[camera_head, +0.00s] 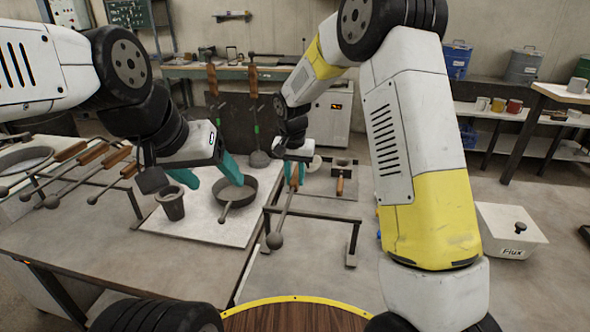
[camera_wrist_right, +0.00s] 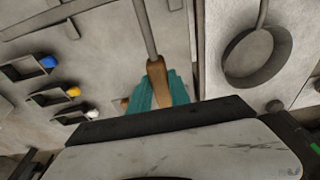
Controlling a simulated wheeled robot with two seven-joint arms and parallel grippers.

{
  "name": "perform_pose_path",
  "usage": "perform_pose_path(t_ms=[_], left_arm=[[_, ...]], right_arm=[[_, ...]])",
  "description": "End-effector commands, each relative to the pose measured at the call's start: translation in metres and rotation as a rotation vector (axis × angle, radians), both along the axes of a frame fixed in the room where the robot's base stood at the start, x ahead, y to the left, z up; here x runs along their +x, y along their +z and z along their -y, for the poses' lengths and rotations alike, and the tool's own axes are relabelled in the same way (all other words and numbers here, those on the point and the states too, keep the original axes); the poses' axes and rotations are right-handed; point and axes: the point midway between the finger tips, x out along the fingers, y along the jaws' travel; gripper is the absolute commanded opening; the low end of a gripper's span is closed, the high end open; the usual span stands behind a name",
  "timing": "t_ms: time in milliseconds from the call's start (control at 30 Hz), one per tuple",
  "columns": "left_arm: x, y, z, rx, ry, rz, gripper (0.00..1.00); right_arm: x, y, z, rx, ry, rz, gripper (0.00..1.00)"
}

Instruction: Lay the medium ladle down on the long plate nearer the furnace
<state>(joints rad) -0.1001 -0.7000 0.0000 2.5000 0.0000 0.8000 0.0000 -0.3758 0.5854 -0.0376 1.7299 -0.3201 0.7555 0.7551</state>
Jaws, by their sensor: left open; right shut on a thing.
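My right gripper (camera_head: 293,174) is shut on the wooden handle of a ladle (camera_head: 283,215). In the head view its thin rod slants down toward me to a small dark bowl. In the right wrist view the teal fingers (camera_wrist_right: 157,92) close around the brown handle (camera_wrist_right: 157,75), and the rod runs up out of frame. A long narrow metal plate on legs (camera_head: 315,216) stands beside and under the held ladle; I cannot tell whether they touch. My left gripper (camera_head: 207,174) is open and empty, its teal fingers above the pale sheet. I cannot clearly identify the furnace.
A round pan (camera_head: 251,190) and a dark cup (camera_head: 172,204) stand on the pale sheet (camera_head: 205,232). Several wooden-handled ladles lie on a rack at left. A flux box (camera_head: 510,235) stands at right. In the right wrist view, blue, yellow and white items sit at left.

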Motion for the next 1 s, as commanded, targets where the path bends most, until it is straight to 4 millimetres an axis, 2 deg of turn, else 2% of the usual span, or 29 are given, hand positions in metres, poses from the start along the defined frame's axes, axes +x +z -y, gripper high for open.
perform_pose_path(t_ms=[533, 567, 667, 1000], left_arm=[[0.0, 0.0, 0.0, 0.0, 0.0, 0.0, 0.67], [0.0, 0.0, 0.0, 0.0, 0.0, 0.0, 0.67], [0.0, 0.0, 0.0, 0.0, 0.0, 0.0, 0.67], [0.0, 0.0, 0.0, 0.0, 0.0, 0.0, 0.67]], right_arm=[[0.001, -0.0033, -0.0006, 0.001, 0.0, 0.003, 0.0], [0.001, -0.0033, -0.0006, 0.001, 0.0, 0.003, 0.27], [0.0008, -0.0033, -0.0006, 0.001, 0.0, 0.003, 0.47], [-0.0009, -0.0041, 0.0, -0.001, 0.0, -0.002, 0.49]])
